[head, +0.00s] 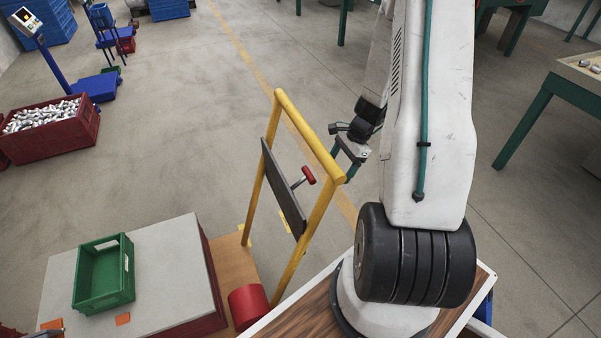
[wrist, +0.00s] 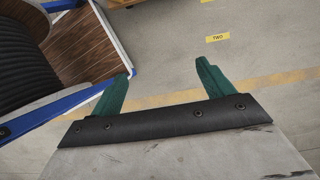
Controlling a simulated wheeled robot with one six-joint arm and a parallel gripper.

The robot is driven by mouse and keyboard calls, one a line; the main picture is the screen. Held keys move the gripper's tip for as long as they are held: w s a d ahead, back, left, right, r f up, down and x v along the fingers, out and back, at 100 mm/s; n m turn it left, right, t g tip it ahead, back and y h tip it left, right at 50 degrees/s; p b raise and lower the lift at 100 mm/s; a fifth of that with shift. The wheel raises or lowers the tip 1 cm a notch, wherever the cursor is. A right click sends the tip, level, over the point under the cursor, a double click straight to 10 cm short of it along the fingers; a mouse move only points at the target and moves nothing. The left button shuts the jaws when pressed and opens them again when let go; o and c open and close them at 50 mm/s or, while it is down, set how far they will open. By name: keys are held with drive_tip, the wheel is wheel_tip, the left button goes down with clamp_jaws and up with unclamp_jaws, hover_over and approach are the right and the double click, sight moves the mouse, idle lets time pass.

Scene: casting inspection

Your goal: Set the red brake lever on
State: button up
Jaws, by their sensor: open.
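The red brake lever (head: 309,175) has a red grip on a short metal stem. It sticks out from a dark panel (head: 284,190) on a yellow frame (head: 268,155). My gripper (head: 348,162) is to the right of the lever in the head view, by the frame's upper right corner, and apart from the lever. Its green fingers also show in the wrist view (wrist: 165,68), spread open with nothing between them. The lever is not in the wrist view.
A green crate (head: 128,278) stands on a grey-topped block (head: 165,255) at lower left, near a red cylinder (head: 248,306). A red bin (head: 75,140) of metal parts is at left. A green-legged table (head: 550,88) is at right. Open floor lies behind the frame.

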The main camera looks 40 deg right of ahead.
sight(310, 172)
drive_tip(key=w+a, duration=0.1)
drive_tip(key=a, duration=0.2)
drive_tip(key=w+a, duration=0.1)
drive_tip(key=a, duration=0.3)
drive_tip(key=w+a, duration=0.1)
drive_tip(key=a, duration=0.2)
drive_tip(key=shift+a, duration=0.35)
drive_tip(key=shift+a+f, duration=0.15)
drive_tip(key=shift+a, duration=0.1)
drive_tip(key=shift+f, duration=0.4)
